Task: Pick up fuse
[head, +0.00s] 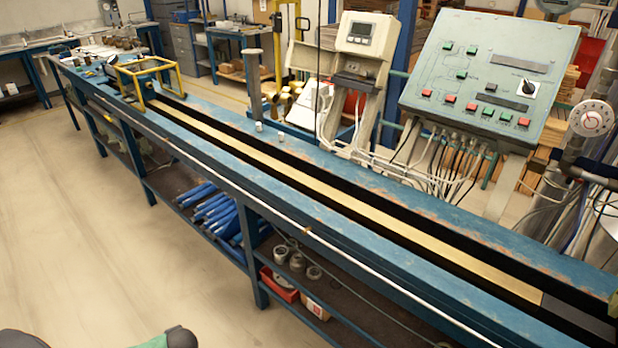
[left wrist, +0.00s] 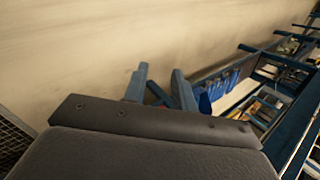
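Two small white pieces stand on the blue bench top below the grey display stand in the head view, one (head: 258,126) to the left and one (head: 281,138) to the right. They are too small to tell whether either is the fuse. My left gripper (left wrist: 160,80) shows in the left wrist view with its two fingers apart and nothing between them. It is over bare floor, away from the bench. My right gripper is in neither view.
The long blue bench (head: 340,240) runs diagonally, with a black-edged channel along its top. A yellow frame (head: 150,68) stands at its far end. A control panel (head: 485,80), display stand (head: 360,60) and hanging cables (head: 445,150) are behind. The floor (head: 90,210) at left is clear.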

